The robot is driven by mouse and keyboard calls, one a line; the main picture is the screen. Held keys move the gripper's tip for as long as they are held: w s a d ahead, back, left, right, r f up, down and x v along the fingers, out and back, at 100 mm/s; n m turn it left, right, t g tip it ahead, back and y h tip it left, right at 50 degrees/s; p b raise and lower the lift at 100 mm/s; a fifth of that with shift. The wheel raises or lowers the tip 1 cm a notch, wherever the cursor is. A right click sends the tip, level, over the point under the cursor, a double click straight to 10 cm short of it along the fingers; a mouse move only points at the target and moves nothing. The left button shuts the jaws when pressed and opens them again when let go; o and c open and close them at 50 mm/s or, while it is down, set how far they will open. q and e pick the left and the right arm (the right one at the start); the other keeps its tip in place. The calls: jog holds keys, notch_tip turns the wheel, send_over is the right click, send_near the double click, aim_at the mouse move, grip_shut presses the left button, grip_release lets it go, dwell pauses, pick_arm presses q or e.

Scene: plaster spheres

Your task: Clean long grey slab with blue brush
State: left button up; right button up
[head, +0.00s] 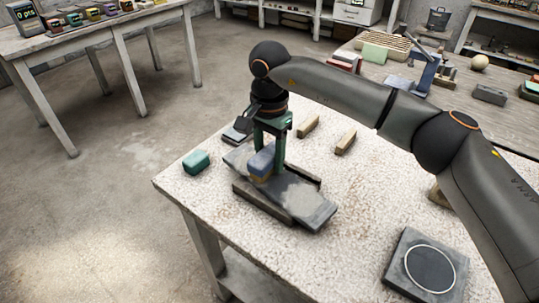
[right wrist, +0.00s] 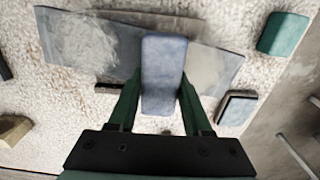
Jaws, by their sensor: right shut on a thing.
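The long grey slab (head: 312,207) lies across the middle of the near table, on what look like dark bars. Pale dusty patches show on its near-right part; in the right wrist view the slab (right wrist: 92,46) has a large whitish patch on the left and a fainter one right of the brush. My right gripper (head: 269,150) points down and is shut on the blue brush (head: 261,163), whose underside is at or just above the slab's surface; contact is unclear. The brush (right wrist: 163,72) lies across the slab between the fingers. My left gripper is out of view.
A teal block (head: 196,161) sits at the table's left edge, with a small dark plate (head: 237,132) behind it. Two wooden blocks (head: 308,126) (head: 346,141) lie beyond the slab. A dark square plate with a ring (head: 428,264) is at the near right. The table between is clear.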

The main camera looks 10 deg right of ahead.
jog(key=shift+f+b, duration=0.35)
jog(key=shift+f, duration=0.25)
jog(key=shift+s+a+r, duration=0.1)
jog(key=shift+s+a, duration=0.7)
jog(key=shift+w+d, duration=0.1)
